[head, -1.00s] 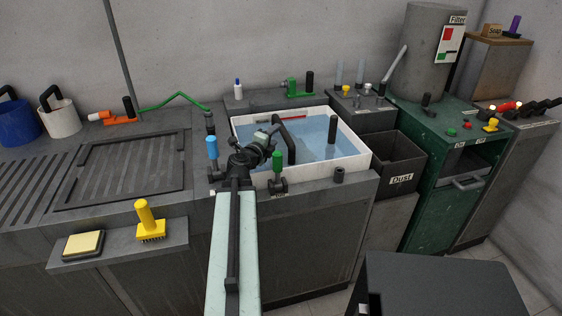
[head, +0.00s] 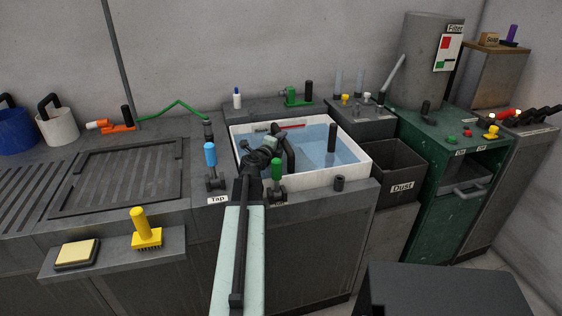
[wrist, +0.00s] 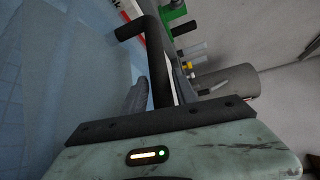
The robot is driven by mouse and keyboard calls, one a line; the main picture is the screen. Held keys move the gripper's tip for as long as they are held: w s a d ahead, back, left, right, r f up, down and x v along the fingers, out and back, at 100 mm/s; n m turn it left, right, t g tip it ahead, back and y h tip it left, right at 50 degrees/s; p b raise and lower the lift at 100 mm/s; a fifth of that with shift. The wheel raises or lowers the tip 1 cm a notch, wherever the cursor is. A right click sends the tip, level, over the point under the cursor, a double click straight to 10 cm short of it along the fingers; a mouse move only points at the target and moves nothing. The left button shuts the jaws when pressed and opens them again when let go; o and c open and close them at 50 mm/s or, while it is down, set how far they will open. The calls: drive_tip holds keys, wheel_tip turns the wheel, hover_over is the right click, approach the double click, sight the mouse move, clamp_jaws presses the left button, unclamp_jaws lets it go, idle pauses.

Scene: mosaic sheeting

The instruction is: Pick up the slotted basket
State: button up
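My gripper (head: 266,142) is over the left front part of the water-filled sink, close to a black bent bar (head: 289,150). In the wrist view the fingers (wrist: 158,92) look spread apart, with the bar (wrist: 158,55) between or just beyond them. A light sliver shows beside the bar, so I see no firm hold. A black upright post (head: 331,138) stands on the right side of the water. I cannot make out a slotted basket body. Whether the bar and post belong to it is unclear, as my arm and the water hide what is below.
The white sink rim (head: 330,179) surrounds the water. A blue-topped tap (head: 211,156) and a green-topped tap (head: 276,171) stand at the front left. The dust bin (head: 401,188) is to the right.

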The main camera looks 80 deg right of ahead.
clamp_jaws()
idle(1.2)
